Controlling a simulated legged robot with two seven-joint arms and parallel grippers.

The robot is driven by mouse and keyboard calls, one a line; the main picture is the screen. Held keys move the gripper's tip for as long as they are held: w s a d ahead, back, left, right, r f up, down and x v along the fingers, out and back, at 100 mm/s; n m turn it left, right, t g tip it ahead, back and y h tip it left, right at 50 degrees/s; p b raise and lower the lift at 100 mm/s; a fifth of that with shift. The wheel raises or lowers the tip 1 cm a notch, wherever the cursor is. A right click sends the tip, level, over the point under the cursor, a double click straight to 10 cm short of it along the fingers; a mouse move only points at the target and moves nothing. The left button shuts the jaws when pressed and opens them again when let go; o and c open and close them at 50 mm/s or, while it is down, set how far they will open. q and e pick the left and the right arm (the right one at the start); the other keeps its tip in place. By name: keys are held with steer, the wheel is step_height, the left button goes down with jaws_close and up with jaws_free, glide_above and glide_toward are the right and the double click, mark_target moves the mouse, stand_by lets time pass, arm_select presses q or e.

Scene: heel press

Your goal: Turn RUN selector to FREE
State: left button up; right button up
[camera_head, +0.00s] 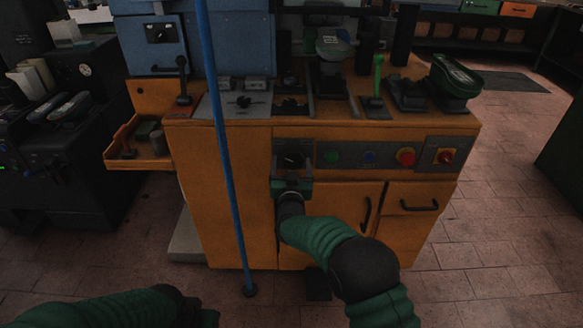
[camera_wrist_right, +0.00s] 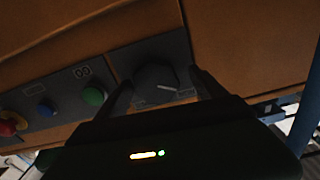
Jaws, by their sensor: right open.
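The RUN selector (camera_head: 293,160) is a dark rotary knob on a grey plate at the left end of the orange machine's control panel. In the right wrist view the knob (camera_wrist_right: 155,78) shows a pale pointer line toward its lower right. Its printed labels are too small and dark to read. My right gripper (camera_head: 292,167) is open in front of the selector plate. In the right wrist view its two fingers (camera_wrist_right: 162,80) stand on either side of the knob, with visible gaps; contact cannot be told. My left arm shows at the bottom left, but its gripper is out of view.
A blue pole (camera_head: 228,170) stands left of my right arm. An orange side tray (camera_head: 140,163) juts out left.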

steer(key=shift+w, duration=0.15)
steer(key=shift+d, duration=0.5)
steer(key=shift+c, duration=1)
steer(key=shift+a, duration=0.3)
steer(key=c, duration=0.9)
steer(key=shift+c, duration=1.3)
arm_select(q)
steer(key=shift+d, duration=0.25)
arm_select(e)
steer(key=shift+d, duration=0.1)
